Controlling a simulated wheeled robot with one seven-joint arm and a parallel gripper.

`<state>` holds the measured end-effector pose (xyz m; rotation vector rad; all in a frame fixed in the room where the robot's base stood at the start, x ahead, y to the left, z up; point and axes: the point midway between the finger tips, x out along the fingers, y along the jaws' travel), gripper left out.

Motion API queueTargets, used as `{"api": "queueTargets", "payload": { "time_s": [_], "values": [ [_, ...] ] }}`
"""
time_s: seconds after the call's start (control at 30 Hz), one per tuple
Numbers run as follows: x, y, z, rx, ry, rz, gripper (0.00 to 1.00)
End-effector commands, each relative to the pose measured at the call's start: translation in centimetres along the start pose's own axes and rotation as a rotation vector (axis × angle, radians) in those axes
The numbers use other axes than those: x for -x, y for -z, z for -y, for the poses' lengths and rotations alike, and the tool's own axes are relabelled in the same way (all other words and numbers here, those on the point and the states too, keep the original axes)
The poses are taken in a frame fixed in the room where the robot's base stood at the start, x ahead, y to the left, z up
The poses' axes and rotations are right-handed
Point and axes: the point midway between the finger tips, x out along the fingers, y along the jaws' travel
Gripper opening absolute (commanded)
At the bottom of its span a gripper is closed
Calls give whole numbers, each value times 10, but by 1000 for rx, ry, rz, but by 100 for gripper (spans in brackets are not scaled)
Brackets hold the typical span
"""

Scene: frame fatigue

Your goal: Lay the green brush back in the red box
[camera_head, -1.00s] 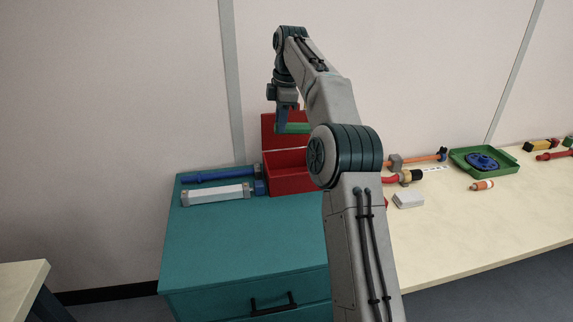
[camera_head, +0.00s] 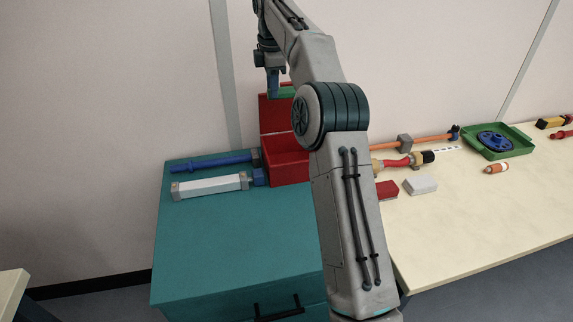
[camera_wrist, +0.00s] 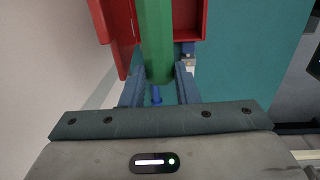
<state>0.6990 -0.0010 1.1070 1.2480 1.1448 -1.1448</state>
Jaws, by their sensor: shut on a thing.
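The green brush (camera_head: 285,92) is held in my gripper (camera_head: 274,90), above the red box. In the wrist view the brush (camera_wrist: 158,40) shows as a green bar between the two blue fingers of my gripper (camera_wrist: 160,88), which is shut on it. The red box (camera_head: 288,170) stands on the teal cabinet against the wall, with its lid (camera_head: 270,115) raised at the back. In the wrist view the box (camera_wrist: 187,18) lies below and beyond the brush. My arm hides the right part of the box in the head view, and its inside is only partly seen.
On the teal cabinet (camera_head: 235,240), a blue rod tool (camera_head: 212,163) and a white bar (camera_head: 210,186) lie left of the box. The cabinet's front is clear. On the cream bench (camera_head: 480,220) are a green tray (camera_head: 520,142), a white block (camera_head: 420,185) and other tools.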

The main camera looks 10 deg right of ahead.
Motion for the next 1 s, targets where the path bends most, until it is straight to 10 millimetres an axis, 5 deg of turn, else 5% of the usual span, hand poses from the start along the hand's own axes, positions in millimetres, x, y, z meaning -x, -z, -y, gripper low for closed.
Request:
{"api": "queueTargets", "payload": {
  "time_s": [0.7,1.0],
  "values": [
    [-192,0,18,-1,4,0,5],
    [-226,0,20,-1,0,-1,5]
  ]
}}
